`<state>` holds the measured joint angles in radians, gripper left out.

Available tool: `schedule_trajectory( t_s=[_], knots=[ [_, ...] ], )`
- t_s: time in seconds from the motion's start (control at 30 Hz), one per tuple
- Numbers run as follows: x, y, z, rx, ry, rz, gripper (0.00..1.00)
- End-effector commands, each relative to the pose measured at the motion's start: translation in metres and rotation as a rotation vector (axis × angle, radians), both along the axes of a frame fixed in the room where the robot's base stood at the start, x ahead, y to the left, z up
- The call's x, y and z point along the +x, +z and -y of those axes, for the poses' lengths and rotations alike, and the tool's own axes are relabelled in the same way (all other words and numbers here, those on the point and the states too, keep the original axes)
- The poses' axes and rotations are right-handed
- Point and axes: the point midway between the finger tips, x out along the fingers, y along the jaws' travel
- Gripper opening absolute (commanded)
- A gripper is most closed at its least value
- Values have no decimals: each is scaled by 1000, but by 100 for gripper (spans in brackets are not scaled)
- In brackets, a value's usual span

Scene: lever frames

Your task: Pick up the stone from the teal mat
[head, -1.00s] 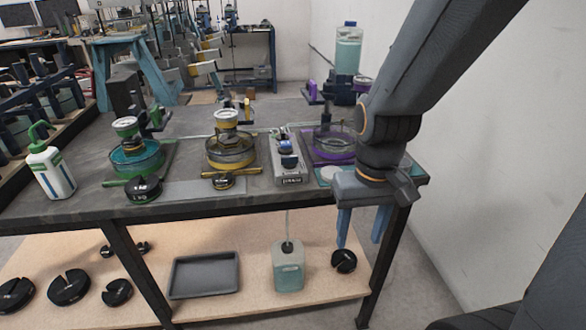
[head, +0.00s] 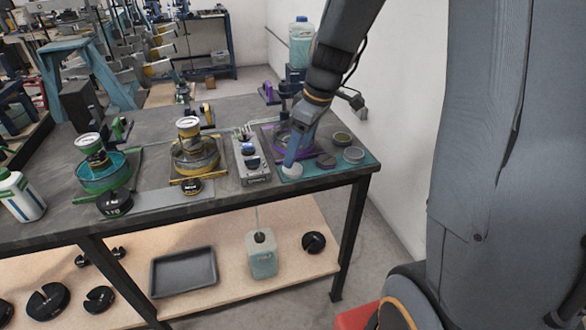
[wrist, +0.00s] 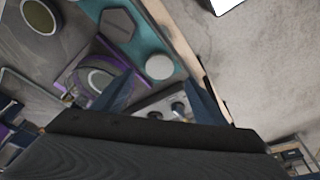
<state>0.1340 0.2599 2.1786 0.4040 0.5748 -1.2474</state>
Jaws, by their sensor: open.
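The teal mat (head: 308,174) lies at the right front corner of the bench and shows in the wrist view (wrist: 151,42). A pale, round, flat disc (head: 292,172), which looks like the stone, lies on its left front part; it also shows in the wrist view (wrist: 160,67). A dark hexagonal piece (head: 326,161) and a grey round disc (head: 354,155) lie on the mat too. My gripper (head: 293,152) is open and points down close to the pale disc. In the wrist view, the disc appears between my fingertips (wrist: 161,84), with nothing gripped.
A purple-rimmed ring cell (head: 280,141) stands behind the mat, close to my gripper. A grey control box (head: 251,160) is left of the mat. A greenish round dish (head: 342,139) sits at the back right. The bench's front edge runs just before the mat.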

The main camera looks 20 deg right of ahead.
Motion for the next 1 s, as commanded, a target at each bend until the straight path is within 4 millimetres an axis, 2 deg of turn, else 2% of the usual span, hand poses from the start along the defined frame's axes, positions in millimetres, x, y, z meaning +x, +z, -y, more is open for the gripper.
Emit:
schedule_trajectory(
  t_s=[0.5,0.83,1.0],
  knots=[
    [8,-51,-7,-1,-1,-2,66],
    [9,-55,-8,-2,-1,0,66],
    [9,-55,-8,-2,-1,0,37]
  ],
)
